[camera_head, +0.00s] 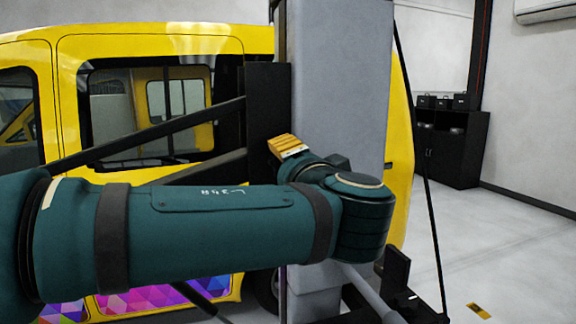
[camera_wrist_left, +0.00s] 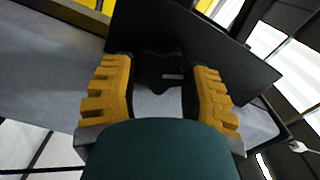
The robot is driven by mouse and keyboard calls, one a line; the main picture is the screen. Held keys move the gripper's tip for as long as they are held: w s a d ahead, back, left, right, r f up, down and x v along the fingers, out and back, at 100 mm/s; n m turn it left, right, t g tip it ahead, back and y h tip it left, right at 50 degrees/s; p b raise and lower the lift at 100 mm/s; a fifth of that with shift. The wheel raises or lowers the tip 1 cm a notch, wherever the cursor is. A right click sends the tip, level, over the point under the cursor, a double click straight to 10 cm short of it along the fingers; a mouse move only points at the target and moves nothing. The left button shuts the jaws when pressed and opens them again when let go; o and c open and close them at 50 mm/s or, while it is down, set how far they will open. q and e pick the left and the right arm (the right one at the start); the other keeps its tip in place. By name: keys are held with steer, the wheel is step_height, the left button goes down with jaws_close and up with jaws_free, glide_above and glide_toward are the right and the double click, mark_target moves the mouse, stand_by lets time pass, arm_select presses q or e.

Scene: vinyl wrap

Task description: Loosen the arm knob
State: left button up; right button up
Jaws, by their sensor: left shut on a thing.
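My left gripper (camera_head: 288,148) is at a grey column (camera_head: 337,90) in the head view, and its yellow fingers show at the column's lower left side. In the left wrist view, the gripper (camera_wrist_left: 160,75) has its two yellow fingers on either side of a black, lobed knob (camera_wrist_left: 158,66), and it is shut on this knob. The knob sits in front of a black plate (camera_wrist_left: 235,55). In the head view the knob is hidden behind my gripper and arm. My right gripper is in neither view.
Black bars (camera_head: 150,135) run from the column's black bracket (camera_head: 268,105) toward the left. A yellow van (camera_head: 150,48) stands behind the column. A black cabinet (camera_head: 455,150) stands against the right wall. The floor at right is mostly clear.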

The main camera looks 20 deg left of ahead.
arm_select(q)
steer(key=shift+n, duration=0.6)
steer(key=o, duration=1.3)
steer(key=shift+w+a, duration=0.1)
steer(key=v, duration=1.2)
